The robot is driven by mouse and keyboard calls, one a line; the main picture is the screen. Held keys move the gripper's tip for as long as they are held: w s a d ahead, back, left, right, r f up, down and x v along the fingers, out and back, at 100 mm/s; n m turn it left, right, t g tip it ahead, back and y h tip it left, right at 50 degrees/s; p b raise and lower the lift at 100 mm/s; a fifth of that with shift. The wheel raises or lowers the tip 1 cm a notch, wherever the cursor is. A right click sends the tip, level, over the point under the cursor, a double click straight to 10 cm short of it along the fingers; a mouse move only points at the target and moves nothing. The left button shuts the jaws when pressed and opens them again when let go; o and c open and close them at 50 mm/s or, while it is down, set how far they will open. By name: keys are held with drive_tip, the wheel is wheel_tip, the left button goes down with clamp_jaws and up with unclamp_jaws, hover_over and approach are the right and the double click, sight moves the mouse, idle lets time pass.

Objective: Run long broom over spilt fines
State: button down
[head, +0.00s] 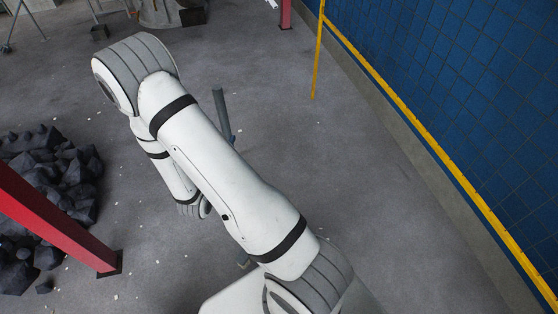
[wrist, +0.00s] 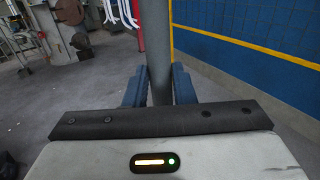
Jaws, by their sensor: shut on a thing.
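My gripper (wrist: 159,88) is shut on the grey handle of the long broom (wrist: 156,45), its blue fingers on either side of the shaft in the wrist view. The handle runs up out of the top of that view. In the head view, the upper end of the broom handle (head: 220,108) stands out past my white arm, tilted. My arm hides most of the handle and the gripper there. The broom's head cannot be made out. Small pale bits are scattered on the grey floor; I cannot tell whether these are the spilt fines.
A heap of dark rocks (head: 62,172) lies at the left, behind a red post (head: 62,222) with its foot on the floor. A blue tiled wall (head: 470,90) with a yellow rail (head: 440,150) runs along the right. Floor between arm and wall is clear. Machinery (wrist: 75,38) stands at the back left.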

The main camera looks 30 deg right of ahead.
drive_tip(key=s+d+m+g+h+b, duration=0.2)
drive_tip(key=s+d+m+g, duration=0.1)
drive_tip(key=s+g, duration=0.3)
drive_tip(key=s+d+m+g+h+b, duration=0.2)
drive_tip(key=s+d+m+g, duration=0.2)
drive_tip(key=s, duration=0.6)
drive_tip(key=shift+s+d+r+m+g+h+b, duration=0.2)
drive_tip(key=shift+s+m+g+h+b, duration=0.15)
drive_tip(key=shift+m+g, duration=0.5)
drive_tip(key=shift+f, duration=0.1)
drive_tip(key=shift+f+b, duration=2.85)
drive_tip(key=shift+f, duration=0.5)
drive_tip(key=w+d+p, duration=0.1)
drive_tip(key=w+d, duration=0.3)
drive_tip(key=w, duration=0.9)
drive_tip(key=shift+w+d, duration=0.15)
drive_tip(key=shift+w, duration=0.1)
drive_tip(key=shift+r, duration=0.1)
